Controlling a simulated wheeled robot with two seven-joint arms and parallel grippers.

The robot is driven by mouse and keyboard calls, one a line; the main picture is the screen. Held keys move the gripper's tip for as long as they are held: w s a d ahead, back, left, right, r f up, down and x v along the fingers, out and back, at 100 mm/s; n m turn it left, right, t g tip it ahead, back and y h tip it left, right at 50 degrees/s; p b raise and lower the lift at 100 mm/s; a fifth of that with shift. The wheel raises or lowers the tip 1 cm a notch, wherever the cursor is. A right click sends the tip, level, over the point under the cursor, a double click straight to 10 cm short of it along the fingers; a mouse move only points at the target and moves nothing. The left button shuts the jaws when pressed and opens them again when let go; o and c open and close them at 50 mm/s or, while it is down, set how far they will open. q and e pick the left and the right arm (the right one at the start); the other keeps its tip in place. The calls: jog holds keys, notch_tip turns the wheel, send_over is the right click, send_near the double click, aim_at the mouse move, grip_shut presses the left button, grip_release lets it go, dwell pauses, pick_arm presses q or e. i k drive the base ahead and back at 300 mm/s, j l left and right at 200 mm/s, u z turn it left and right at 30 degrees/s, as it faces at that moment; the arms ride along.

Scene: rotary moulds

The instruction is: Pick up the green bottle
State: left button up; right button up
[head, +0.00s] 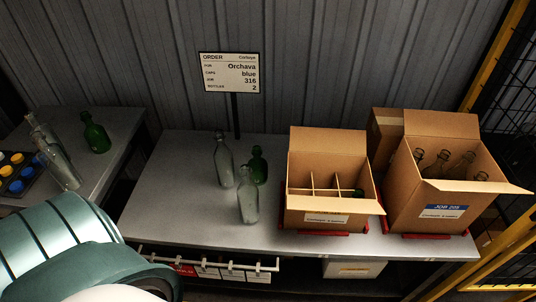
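Several bottles are in view, and more than one is green. Another green bottle (96,134) stands upright on the left table. A dark green bottle top (358,193) shows inside the divided cardboard box (328,148); its body is hidden by the box wall. Neither of my grippers is in view.
A second open box (440,213) at right holds several clear bottles. Clear bottles (57,166) and a dark tray of yellow and blue caps (14,186) are on the left table. A sign (232,72) on a post stands behind the table. The table's left part is clear.

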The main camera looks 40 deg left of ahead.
aim_at(259, 164)
jog(key=u, duration=1.2)
